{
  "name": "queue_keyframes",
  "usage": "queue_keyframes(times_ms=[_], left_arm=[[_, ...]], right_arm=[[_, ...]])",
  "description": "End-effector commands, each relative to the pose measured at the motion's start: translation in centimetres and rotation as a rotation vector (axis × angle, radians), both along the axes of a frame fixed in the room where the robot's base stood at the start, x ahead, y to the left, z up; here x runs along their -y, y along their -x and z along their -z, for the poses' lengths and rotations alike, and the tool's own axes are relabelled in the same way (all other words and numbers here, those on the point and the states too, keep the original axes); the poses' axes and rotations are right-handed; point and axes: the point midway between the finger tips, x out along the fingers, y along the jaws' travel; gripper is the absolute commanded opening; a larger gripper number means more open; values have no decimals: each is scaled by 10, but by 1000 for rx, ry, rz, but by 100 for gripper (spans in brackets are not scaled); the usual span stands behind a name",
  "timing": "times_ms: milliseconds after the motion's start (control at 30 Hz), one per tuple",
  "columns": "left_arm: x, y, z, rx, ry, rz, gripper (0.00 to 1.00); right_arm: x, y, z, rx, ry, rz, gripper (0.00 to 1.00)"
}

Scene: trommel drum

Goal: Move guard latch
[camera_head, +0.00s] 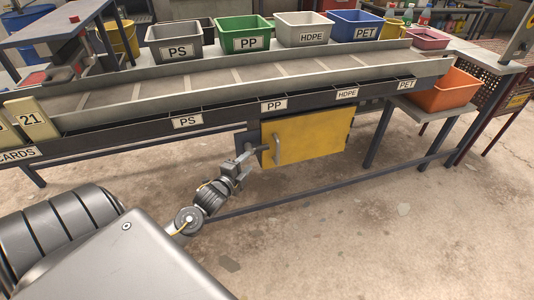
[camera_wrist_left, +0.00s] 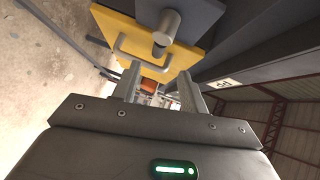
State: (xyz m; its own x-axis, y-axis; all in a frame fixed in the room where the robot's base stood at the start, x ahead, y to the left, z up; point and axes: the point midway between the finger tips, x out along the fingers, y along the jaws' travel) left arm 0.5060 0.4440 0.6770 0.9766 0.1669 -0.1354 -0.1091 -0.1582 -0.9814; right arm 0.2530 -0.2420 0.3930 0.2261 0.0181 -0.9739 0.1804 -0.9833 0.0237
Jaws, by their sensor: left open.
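The yellow guard panel (camera_head: 310,138) hangs under the sorting table, with a grey bar handle (camera_head: 277,148) on its left part. A grey round latch bar (camera_head: 262,148) sticks out at the panel's left edge. In the left wrist view, the latch (camera_wrist_left: 166,28) is a grey cylinder with a dark end, ahead of the fingers, by the yellow panel (camera_wrist_left: 112,30) and its handle (camera_wrist_left: 122,42). My left gripper (camera_head: 243,164) is close to the latch, open, with nothing between its fingers (camera_wrist_left: 160,90). Contact with the latch cannot be told. My right gripper is not in view.
The conveyor edge with PS, PP, HDPE and PET labels (camera_head: 270,106) runs above the panel. A low grey rail (camera_head: 330,184) crosses below it. An orange bin (camera_head: 446,92) stands at the right. The concrete floor (camera_head: 340,240) in front is clear.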

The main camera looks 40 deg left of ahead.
Motion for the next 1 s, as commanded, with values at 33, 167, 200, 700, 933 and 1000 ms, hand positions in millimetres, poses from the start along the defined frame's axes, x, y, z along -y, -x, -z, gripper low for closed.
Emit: queue_keyframes(times_ms=[33,167,200,700,933,1000], left_arm=[[-2,-8,1,2,0,0,43],[-5,-33,5,1,1,0,43],[-7,-40,6,1,1,0,43],[-16,-93,14,-2,2,0,43],[-15,-93,14,-2,2,0,43],[-15,-93,14,-2,2,0,35]], right_arm=[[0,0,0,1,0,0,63],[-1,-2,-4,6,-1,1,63],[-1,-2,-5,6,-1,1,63],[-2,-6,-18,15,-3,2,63],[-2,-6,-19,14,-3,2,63],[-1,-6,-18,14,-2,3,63]])
